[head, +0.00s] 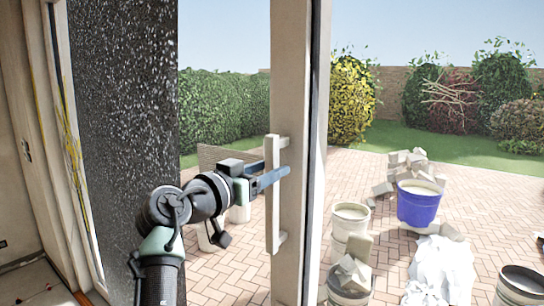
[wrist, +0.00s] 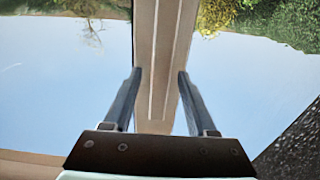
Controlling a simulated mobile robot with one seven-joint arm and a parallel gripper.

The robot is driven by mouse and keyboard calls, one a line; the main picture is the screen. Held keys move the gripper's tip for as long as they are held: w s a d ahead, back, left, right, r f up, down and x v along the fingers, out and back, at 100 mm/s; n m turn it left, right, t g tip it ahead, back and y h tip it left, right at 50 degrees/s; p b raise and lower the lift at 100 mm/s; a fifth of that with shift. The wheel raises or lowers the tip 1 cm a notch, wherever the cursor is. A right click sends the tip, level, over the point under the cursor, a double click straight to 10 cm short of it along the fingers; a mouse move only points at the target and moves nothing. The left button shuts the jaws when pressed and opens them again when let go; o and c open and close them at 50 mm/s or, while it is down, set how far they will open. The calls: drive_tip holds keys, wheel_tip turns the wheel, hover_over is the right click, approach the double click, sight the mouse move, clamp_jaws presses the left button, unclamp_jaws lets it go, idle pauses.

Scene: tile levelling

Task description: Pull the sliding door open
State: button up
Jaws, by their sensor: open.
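The sliding door's pale upright frame (head: 292,80) stands near the middle of the head view. A pale vertical bar handle (head: 272,225) is fixed to it by a mount at each end. My gripper (head: 279,173) is at the upper part of the handle, coming from the left, with its blue fingers level with the bar. In the wrist view my gripper (wrist: 157,75) is open, one finger on each side of a pale upright strip (wrist: 158,50). I cannot tell whether the fingers touch the handle. Whether glass fills the area left of the frame is unclear.
A dark speckled wall end (head: 120,110) stands close on the left, beside my arm. Outside on the brick paving are a blue bucket (head: 418,208), pale buckets (head: 349,222), a rubble pile (head: 400,172) and a white sack (head: 442,270).

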drive_tip(key=shift+x, duration=0.95)
clamp_jaws()
idle(0.8)
